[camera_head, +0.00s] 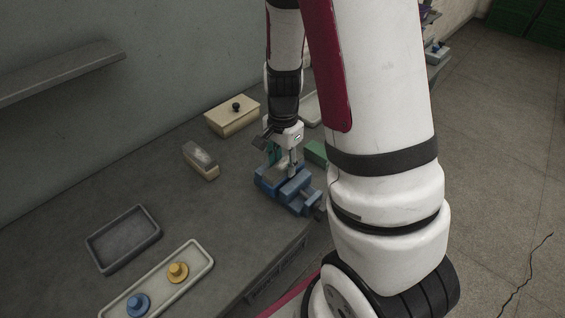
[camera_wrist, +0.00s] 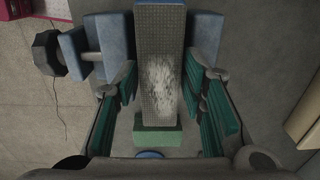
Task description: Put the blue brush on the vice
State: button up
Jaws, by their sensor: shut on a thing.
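The blue vice (camera_head: 290,190) stands near the right edge of the bench; its blue body (camera_wrist: 203,40) also shows at the top of the wrist view. My gripper (camera_head: 280,168) is directly over it, pointing down, with green finger pads. It is shut on the brush (camera_wrist: 160,70), a long block whose upper face is grey and textured with a pale, worn patch. In the wrist view the brush lies between my fingers and over the vice. I cannot tell whether it touches the vice.
A green block (camera_head: 317,152) lies just behind the vice. A beige box with a black knob (camera_head: 233,116) and a beige block with a grey top (camera_head: 200,160) are nearby. A grey tray (camera_head: 100,262) and a pale tray (camera_head: 205,262) with yellow and blue knobbed pieces lie farther left.

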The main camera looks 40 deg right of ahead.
aim_at(283, 165)
jog(key=shift+f, duration=0.2)
jog(key=shift+f, duration=0.15)
jog(key=o, duration=1.4)
notch_tip(283, 165, up, 12)
jog(key=shift+s+a+r+n+t, duration=0.9)
jog(key=shift+s+a+r+n, duration=1.05)
jog(key=shift+s+r+n, duration=0.6)
jog(key=shift+s+a+r+n+t, duration=0.9)
jog(key=shift+s+a+r+n, duration=1.2)
jog(key=shift+r+n, duration=0.6)
jog(key=shift+s+a+r+n+t, duration=0.9)
jog(key=shift+s+a+r+n, duration=0.95)
jog(key=shift+s+r+n, duration=0.75)
